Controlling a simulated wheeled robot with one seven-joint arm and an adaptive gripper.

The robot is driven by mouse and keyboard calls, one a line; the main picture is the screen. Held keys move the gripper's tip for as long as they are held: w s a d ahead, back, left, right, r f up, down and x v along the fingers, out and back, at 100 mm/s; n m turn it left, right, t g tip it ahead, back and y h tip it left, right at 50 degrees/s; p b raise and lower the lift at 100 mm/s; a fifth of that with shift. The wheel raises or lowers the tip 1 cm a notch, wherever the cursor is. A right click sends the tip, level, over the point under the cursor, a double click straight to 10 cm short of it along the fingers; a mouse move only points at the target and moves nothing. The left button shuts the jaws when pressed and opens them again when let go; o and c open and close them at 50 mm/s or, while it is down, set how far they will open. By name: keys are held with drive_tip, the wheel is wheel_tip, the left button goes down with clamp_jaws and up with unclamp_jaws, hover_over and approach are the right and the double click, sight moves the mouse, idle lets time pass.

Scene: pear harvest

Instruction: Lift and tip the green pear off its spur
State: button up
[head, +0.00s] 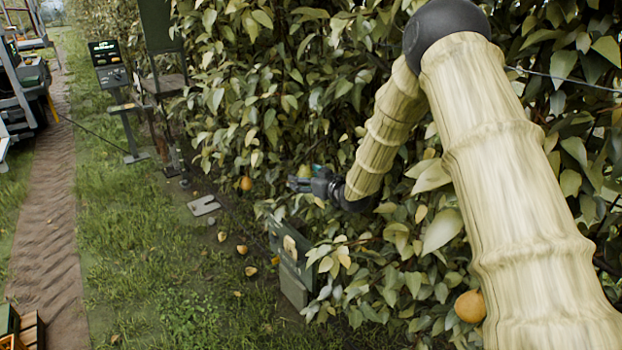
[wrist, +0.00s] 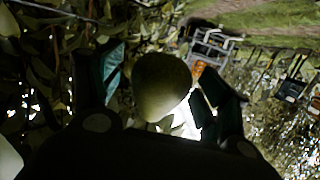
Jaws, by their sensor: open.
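The green pear (wrist: 162,84) hangs close in front of my wrist camera, between the two dark fingers of my gripper (wrist: 160,88). A gap shows at its left side, and its right side is near the right finger. Its spur and stem are not clear in the dim light. In the head view the green pear (head: 305,171) is a small pale shape at the hedge, right by my gripper (head: 304,184), partly hidden by it. The gripper is open around the pear. I cannot tell whether either finger touches it.
Dense leaves surround my arm. An orange pear (head: 246,183) hangs left of the gripper, another (head: 470,306) at lower right. A green-grey box (head: 292,270) stands below the hedge. A wire (head: 560,76) runs at upper right. The grass path (head: 130,230) is open on the left.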

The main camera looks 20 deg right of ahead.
drive_tip(key=shift+w, duration=0.1)
drive_tip(key=c, duration=1.2)
drive_tip(key=shift+r, duration=0.1)
drive_tip(key=shift+a+g+p, duration=0.1)
drive_tip(key=shift+g+p, duration=0.2)
drive_tip(key=shift+p, duration=0.35)
drive_tip(key=shift+s+a+m+g+p, duration=0.1)
drive_tip(key=shift+s+m+g+p, duration=0.35)
drive_tip(key=shift+p, duration=0.6)
drive_tip(key=shift+s+p, duration=0.1)
drive_tip(key=shift+p, duration=0.25)
drive_tip(key=shift+s+a+m+g+p, duration=0.2)
drive_tip(key=shift+s+g+p, duration=0.3)
drive_tip(key=shift+p, duration=0.95)
drive_tip(key=shift+r+g+p, duration=0.2)
drive_tip(key=shift+g+p, duration=0.15)
drive_tip(key=shift+p, duration=0.4)
